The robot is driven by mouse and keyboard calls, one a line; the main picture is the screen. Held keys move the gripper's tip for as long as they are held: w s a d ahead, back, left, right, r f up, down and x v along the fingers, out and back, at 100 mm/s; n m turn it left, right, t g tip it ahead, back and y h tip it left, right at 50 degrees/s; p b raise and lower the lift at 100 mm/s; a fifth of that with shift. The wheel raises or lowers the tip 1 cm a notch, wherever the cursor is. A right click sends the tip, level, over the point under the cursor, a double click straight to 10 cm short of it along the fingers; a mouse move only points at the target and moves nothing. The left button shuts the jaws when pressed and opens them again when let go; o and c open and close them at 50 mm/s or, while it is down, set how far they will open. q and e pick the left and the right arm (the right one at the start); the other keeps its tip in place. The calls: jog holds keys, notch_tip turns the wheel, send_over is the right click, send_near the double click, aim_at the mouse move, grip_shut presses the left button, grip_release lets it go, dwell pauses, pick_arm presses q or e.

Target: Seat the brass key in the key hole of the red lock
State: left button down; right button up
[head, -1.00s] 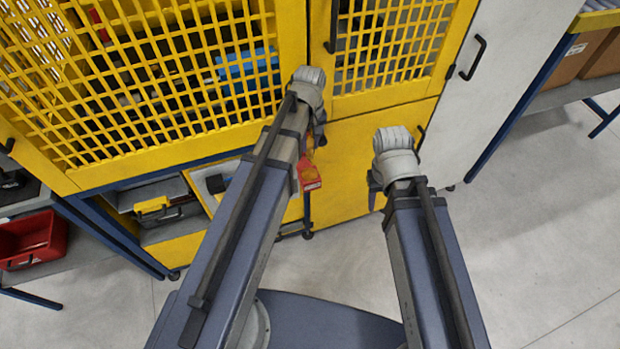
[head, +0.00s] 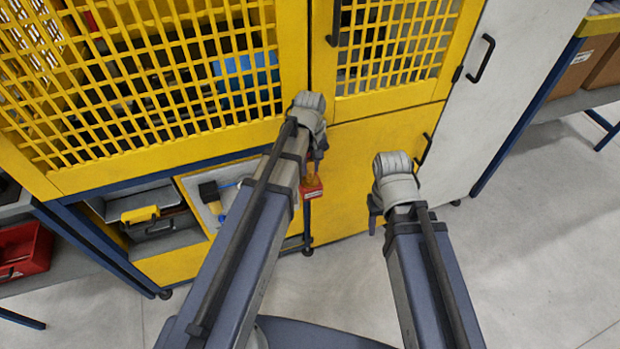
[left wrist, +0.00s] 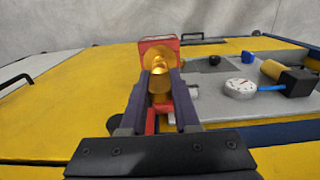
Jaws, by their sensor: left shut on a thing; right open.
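The red lock (head: 312,188) shows in the head view on the front of the yellow cabinet, just below my left gripper (head: 318,158). It also shows in the left wrist view (left wrist: 168,40) as a red block straight beyond the fingers. My left gripper is shut on the brass key (left wrist: 159,80), held between the dark fingertips. The key's gold round part lies in front of the lock's face. I cannot tell whether its tip is in the key hole, which is hidden. My right gripper (head: 375,212) hangs empty and open to the right of the lock.
The yellow mesh cabinet (head: 370,165) fills the space ahead. A red bin (head: 25,248) stands at far left. Floor at right is clear.

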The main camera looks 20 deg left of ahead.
aim_at(310, 170)
pick_arm(q)
jog(key=shift+f+b, duration=1.75)
jog(key=shift+b, duration=0.05)
jog(key=shift+f, duration=0.1)
jog(key=shift+f, duration=0.15)
jog(key=c, duration=0.6)
grip_release()
jog(key=shift+c, duration=0.2)
notch_tip(310, 170, up, 13)
jog(key=p, duration=1.2)
jog(key=shift+f, duration=0.2)
jog(key=s+d+m+y, duration=0.1)
jog(key=s+d+m, duration=0.9)
jog(key=s, duration=0.4)
jog(key=shift+s+d+m, duration=0.15)
jog(key=shift+d+m, duration=0.1)
jog(key=shift+m, duration=0.05)
